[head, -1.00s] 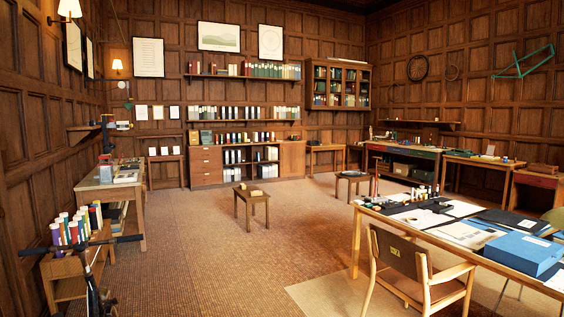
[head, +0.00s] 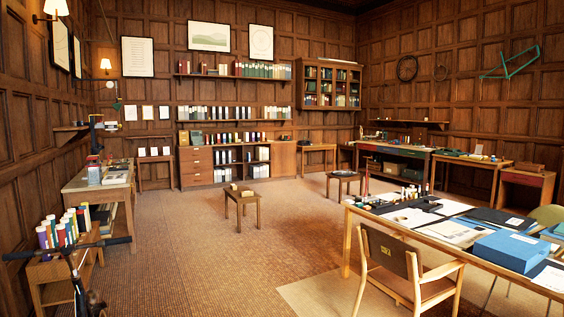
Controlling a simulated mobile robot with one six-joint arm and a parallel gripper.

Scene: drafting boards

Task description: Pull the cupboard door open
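The low wooden cupboard (head: 194,183) stands against the back wall, with drawers at its left and open shelves of binders in the middle. A plain wooden door (head: 284,160) at its right end looks shut; its handle is too small to make out. A wall cabinet with glazed doors (head: 332,85) hangs higher up to the right, and its doors look shut. My gripper is not in view.
A small stool (head: 241,197) stands on the open floor before the cupboard. A second stool (head: 344,177) is further right. A chair (head: 392,262) and drafting table (head: 450,250) fill the right foreground. Handlebars (head: 62,249) and a tube rack (head: 45,270) are at front left.

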